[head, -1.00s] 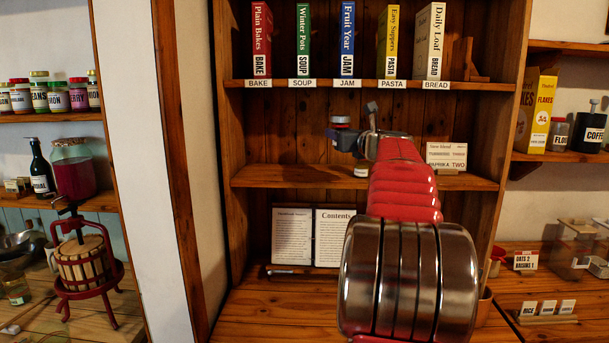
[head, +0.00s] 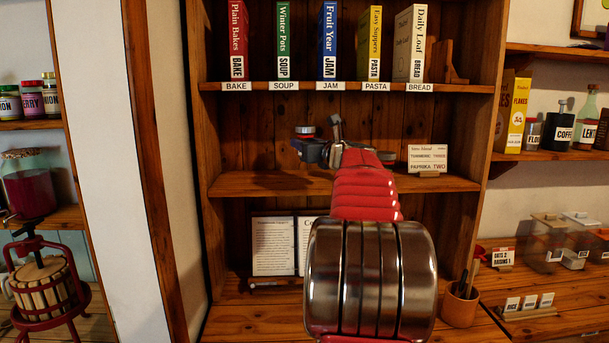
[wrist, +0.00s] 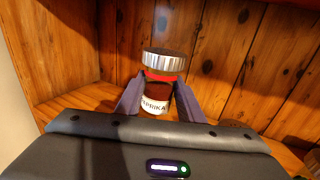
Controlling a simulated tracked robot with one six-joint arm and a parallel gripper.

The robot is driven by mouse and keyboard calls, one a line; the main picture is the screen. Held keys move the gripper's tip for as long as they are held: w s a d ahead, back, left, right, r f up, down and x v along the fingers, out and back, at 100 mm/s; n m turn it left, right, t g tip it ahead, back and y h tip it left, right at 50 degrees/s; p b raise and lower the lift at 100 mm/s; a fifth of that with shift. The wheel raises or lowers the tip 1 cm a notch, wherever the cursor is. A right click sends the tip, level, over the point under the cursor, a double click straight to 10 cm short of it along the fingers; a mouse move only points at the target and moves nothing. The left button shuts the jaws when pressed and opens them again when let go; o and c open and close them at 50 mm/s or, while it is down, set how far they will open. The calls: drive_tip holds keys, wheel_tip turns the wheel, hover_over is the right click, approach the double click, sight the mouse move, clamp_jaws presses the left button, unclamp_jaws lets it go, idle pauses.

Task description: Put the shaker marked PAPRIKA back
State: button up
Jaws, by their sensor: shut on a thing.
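The PAPRIKA shaker (wrist: 157,95) has a silver lid, red contents and a white label, partly readable in the wrist view. My gripper (wrist: 158,100) is shut on it, one dark finger on each side. In the head view the shaker (head: 305,131) shows mostly as its lid, upright at my gripper (head: 310,150), in front of the middle shelf's back wall. The middle shelf (head: 262,184) is below it. Whether the shaker's base touches the shelf is hidden. A card (head: 428,160) on that shelf reads "TURMERIC THREE, PAPRIKA TWO".
Labelled books (head: 327,45) stand on the shelf above. The bay's left side panel (head: 204,150) bounds the shelf. My arm hides part of the middle shelf.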

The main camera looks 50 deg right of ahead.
drive_tip(key=shift+f, duration=2)
drive_tip(key=shift+f, duration=1.85)
drive_tip(key=shift+f, duration=0.1)
drive_tip(key=o, duration=1.1)
drive_tip(key=shift+s, duration=0.15)
drive_tip(key=v, duration=1.2)
